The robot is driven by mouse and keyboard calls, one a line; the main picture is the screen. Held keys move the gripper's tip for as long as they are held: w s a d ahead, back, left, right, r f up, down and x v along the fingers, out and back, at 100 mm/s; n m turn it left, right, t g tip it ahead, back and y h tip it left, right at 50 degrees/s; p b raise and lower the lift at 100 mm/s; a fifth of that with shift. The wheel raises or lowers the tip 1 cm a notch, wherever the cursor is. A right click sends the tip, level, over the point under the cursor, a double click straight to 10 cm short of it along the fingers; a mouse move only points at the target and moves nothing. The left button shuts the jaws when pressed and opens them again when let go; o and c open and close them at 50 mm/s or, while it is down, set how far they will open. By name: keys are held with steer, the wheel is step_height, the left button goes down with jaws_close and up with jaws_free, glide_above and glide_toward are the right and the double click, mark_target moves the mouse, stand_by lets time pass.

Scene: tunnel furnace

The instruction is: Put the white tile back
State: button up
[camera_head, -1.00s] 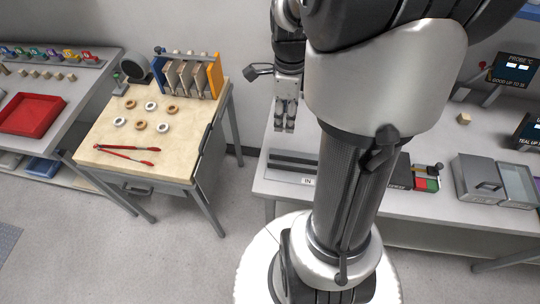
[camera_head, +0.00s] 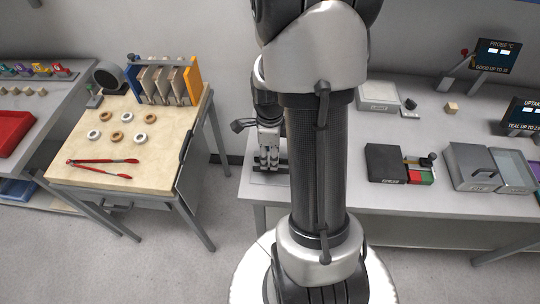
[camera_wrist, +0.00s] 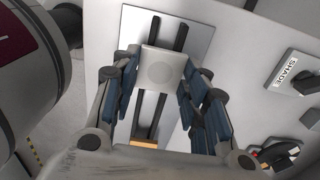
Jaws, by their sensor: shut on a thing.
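A white square tile (camera_wrist: 162,68) with a faint round mark is held between the fingers of my gripper (camera_wrist: 163,80) in the wrist view. Beneath it is a pale plate (camera_wrist: 199,35) with two dark parallel rails (camera_wrist: 150,118). The tile overlaps the rails in this view; I cannot tell whether it touches them. In the head view my gripper (camera_head: 268,160) is low over the left end of the grey bench, at the rails. The tile cannot be made out there.
A wooden-topped table (camera_head: 150,165) with rings and red tongs is left.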

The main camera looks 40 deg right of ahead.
steer(key=shift+f+b, duration=0.4)
steer(key=shift+f, duration=0.25)
steer(key=o, duration=1.1)
steer(key=shift+r, duration=0.15)
